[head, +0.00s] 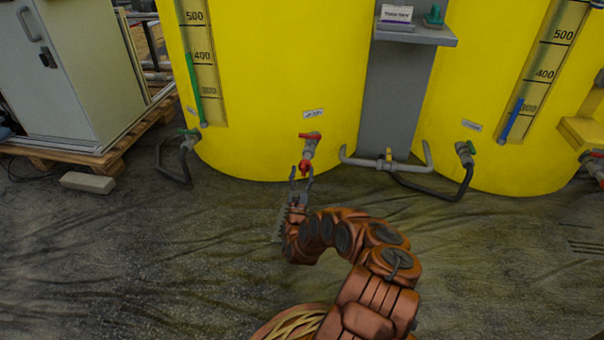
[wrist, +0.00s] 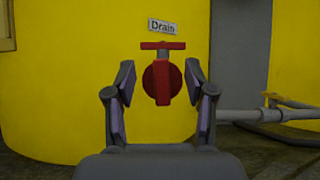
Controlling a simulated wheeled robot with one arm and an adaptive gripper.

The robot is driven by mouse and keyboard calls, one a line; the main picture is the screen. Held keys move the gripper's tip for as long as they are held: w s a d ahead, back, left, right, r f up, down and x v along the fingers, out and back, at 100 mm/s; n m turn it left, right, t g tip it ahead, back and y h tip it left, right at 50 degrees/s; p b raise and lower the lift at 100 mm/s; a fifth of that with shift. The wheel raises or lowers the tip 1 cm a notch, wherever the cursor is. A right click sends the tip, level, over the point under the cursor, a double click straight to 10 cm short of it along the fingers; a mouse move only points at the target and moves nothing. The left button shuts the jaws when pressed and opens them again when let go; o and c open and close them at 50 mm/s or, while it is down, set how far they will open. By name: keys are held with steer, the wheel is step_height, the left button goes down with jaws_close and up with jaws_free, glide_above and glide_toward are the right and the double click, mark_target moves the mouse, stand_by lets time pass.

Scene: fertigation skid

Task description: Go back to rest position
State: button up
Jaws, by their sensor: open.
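My gripper (head: 301,177) is open, low in front of the left yellow tank (head: 270,80). In the wrist view my gripper (wrist: 161,88) has its two fingers apart, one on each side of the red drain valve (wrist: 162,82) as seen from there. No contact between the fingers and the valve shows, and the exact gap is hard to tell. The red drain valve (head: 309,140) sticks out of the tank's lower front in the head view. A label reading "Drain" (wrist: 161,27) is on the tank above it. My gripper holds nothing.
A grey pillar (head: 390,100) stands between the left tank and the right yellow tank (head: 490,70). A grey pipe (head: 370,162) and black hoses (head: 440,190) run low along the tanks. A cabinet (head: 60,80) on a pallet and a block (head: 87,182) are left. The front floor is open.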

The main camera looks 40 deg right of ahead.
steer(key=shift+o, duration=0.9)
